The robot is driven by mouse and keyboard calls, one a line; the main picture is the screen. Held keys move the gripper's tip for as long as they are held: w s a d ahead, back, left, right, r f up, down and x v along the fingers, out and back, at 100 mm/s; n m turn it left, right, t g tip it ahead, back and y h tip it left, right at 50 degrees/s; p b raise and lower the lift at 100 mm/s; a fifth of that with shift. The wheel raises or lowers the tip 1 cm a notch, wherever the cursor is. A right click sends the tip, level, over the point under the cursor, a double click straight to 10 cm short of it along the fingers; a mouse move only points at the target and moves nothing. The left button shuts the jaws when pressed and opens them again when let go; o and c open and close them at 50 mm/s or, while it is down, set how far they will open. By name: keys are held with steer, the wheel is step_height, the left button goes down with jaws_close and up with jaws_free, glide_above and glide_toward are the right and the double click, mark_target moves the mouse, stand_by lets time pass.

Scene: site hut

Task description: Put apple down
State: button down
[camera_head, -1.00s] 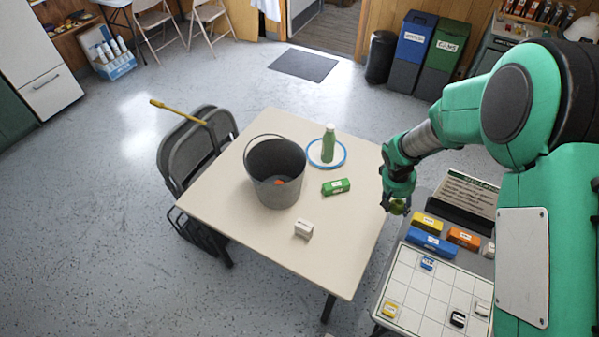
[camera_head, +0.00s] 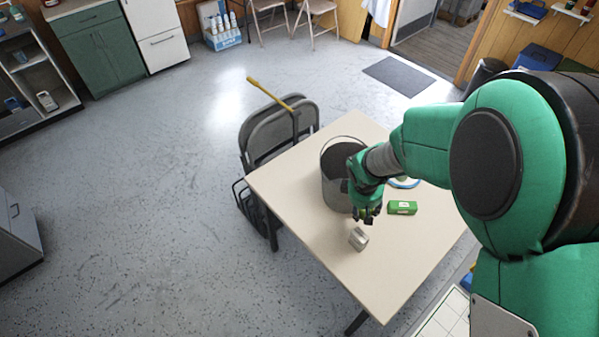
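My gripper (camera_head: 367,217) points down over the table (camera_head: 300,180), in front of the right side of the grey bucket. It is shut on the apple, a small green round thing. The apple is mostly hidden by the dark fingers and shows only as a small dark green patch. The gripper seems to be above the tabletop, but its exact height is hard to tell.
The grey bucket (camera_head: 335,188) stands beside my gripper. A small whitish box (camera_head: 358,239) lies just below it in the picture. A green box (camera_head: 402,208) and a blue-rimmed plate (camera_head: 405,184) are to its right. The table's front part is clear. Folding chairs (camera_head: 280,128) stand at its left.

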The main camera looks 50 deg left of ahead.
steer(key=s+a+n, duration=0.3)
steer(key=s+a, duration=0.3)
steer(key=a, duration=0.1)
steer(key=a+f+n, duration=0.1)
steer(key=a+f, duration=0.1)
steer(key=a, duration=0.3)
steer(key=a+f+y, duration=0.1)
steer(key=a+f, duration=0.1)
steer(key=a, duration=0.3)
steer(key=a+f+n, duration=0.1)
steer(key=a+f, duration=0.2)
steer(key=a, duration=0.3)
steer(key=shift+f+n, duration=0.1)
steer(key=shift+n, duration=0.2)
steer(key=w+a, duration=0.2)
steer(key=a, duration=0.2)
steer(key=w+a+f+b, duration=0.1)
steer(key=w+a, duration=0.2)
steer(key=a, duration=0.2)
steer(key=w+a+b, duration=0.1)
steer(key=w+a, duration=0.2)
steer(key=a, duration=0.1)
steer(key=shift+w+a+f, duration=0.15)
steer(key=shift+a+f, duration=0.1)
steer(key=shift+a, duration=0.1)
steer(key=shift+f, duration=0.1)
steer(key=shift+f+b, duration=0.6)
steer(key=shift+f, duration=1.1)
